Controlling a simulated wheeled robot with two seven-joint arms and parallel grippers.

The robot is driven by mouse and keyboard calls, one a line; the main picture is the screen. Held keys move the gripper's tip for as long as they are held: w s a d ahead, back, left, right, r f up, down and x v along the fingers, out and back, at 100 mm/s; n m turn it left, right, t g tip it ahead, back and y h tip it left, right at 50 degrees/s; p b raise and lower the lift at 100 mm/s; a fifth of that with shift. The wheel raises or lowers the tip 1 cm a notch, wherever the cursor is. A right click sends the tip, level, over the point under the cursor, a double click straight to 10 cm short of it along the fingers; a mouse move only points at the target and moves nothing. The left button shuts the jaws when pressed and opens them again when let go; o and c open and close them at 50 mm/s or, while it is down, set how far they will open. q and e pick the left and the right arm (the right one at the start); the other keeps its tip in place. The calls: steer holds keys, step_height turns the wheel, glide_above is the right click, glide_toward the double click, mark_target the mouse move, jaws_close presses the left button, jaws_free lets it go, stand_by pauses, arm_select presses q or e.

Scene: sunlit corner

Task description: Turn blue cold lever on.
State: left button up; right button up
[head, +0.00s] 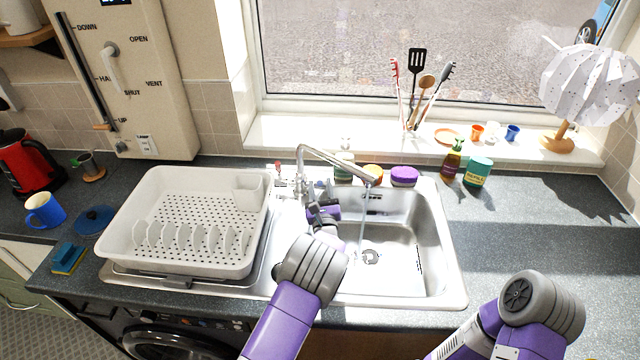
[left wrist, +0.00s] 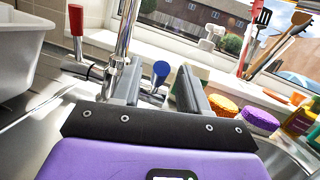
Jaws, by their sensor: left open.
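The tap (head: 300,170) stands behind the sink, its spout reaching over the basin. A faint stream of water seems to fall from the spout. In the left wrist view the blue cold lever (left wrist: 160,72) shows its blue knob between the fingers of my left gripper (left wrist: 160,88). The fingers are open, and the knob looks clear of both. The red lever (left wrist: 76,32) stands upright to the left of the tap column (left wrist: 126,35). In the head view my left gripper (head: 318,196) is by the tap and hides the blue lever. My right gripper is out of view.
A white dish rack (head: 180,262) stands left of the sink (head: 452,280). A brown bottle (head: 452,160) and a green container (head: 478,172) stand to the right. The right counter is mostly clear.

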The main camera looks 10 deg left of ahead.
arm_select(q)
steer(key=shift+v, duration=2.9)
steer(key=shift+r, duration=0.15)
